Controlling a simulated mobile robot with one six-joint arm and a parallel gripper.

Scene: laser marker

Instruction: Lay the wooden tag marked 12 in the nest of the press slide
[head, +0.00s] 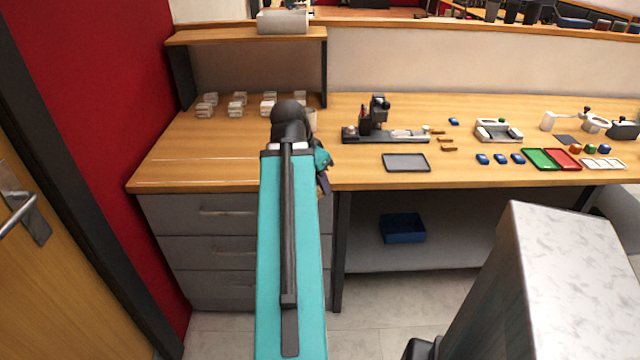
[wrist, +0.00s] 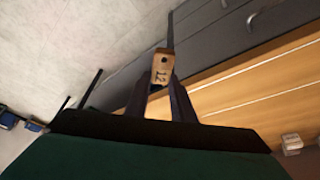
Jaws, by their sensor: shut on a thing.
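The wooden tag marked 12 (wrist: 161,70) is between the fingertips of my gripper (wrist: 161,84) in the wrist view, its number facing the camera. My gripper is shut on it. In the head view my gripper (head: 323,182) is at the bench's front edge, partly hidden by my arm; the tag cannot be made out there. A small black machine (head: 378,114), which looks like the press, stands right of my gripper, further back. A pale slide (head: 408,134) lies on its base. The nest is too small to make out. Several other wooden tags (head: 446,148) lie just right of it.
A dark grey tray (head: 406,162) lies in front of the press. Blue pieces (head: 500,158), a green tray (head: 538,158) and a red tray (head: 566,160) are further right. Small pale stacks (head: 237,106) stand at left. A blue bin (head: 402,228) is below the bench.

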